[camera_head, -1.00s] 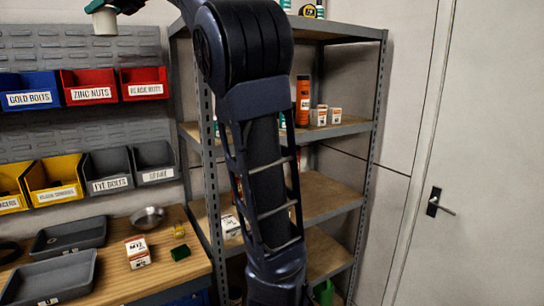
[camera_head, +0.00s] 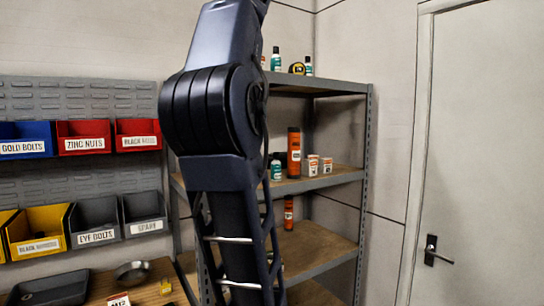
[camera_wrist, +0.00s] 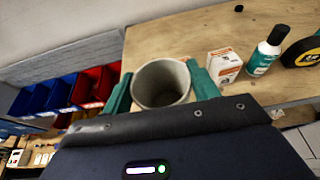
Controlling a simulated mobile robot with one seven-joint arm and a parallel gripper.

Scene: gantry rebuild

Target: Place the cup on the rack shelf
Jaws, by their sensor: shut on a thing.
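The pale grey, open-topped cup (camera_wrist: 160,84) is in the wrist view, upright as far as I can tell. My gripper (camera_wrist: 163,80) is shut on it, with a green finger on each side. The wooden top of a rack shelf (camera_wrist: 180,42) lies behind and right of the cup; its left edge passes near the cup. I cannot tell the gap between cup and shelf. The grey metal rack shows in the head view, with its top shelf (camera_head: 330,85) high up. There my arm covers the rack's left part, and gripper and cup are out of frame.
A small white-orange box (camera_wrist: 224,66), a teal-labelled bottle (camera_wrist: 266,50) and a tape measure (camera_wrist: 303,52) stand on the shelf right of the cup. Bare wood shows behind the cup. Bins (camera_head: 85,137) hang left of the rack; a door (camera_head: 480,160) is at right.

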